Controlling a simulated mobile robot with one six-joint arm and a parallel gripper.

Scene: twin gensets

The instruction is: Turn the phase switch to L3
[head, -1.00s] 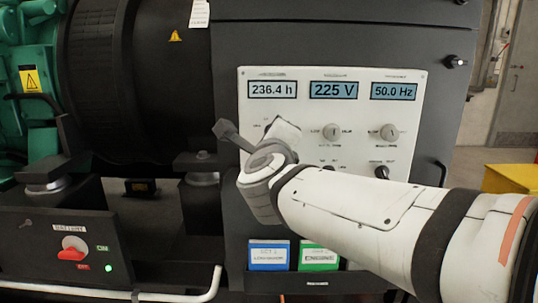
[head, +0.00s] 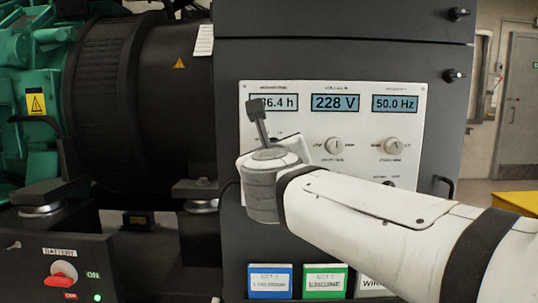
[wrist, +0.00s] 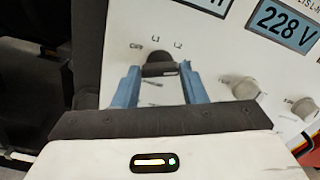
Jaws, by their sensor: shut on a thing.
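The phase switch (wrist: 160,64) is a dark knob on the white control panel (wrist: 225,65). In the wrist view the labels OFF, L1 and L2 show above it; an L3 mark is not readable, and I cannot tell which mark the knob points to. My gripper (wrist: 160,72) has its two blue fingers on either side of the knob, shut on it. In the head view my wrist and forearm hide the switch and the fingers. The voltage display (head: 335,103) reads 228 V.
Two other pale knobs (head: 333,145) (head: 393,146) sit to the right on the panel. Blue (head: 270,281) and green (head: 325,281) binders stand below my arm. A battery box with a red switch (head: 62,273) is at lower left, and a handle (head: 444,187) is at right.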

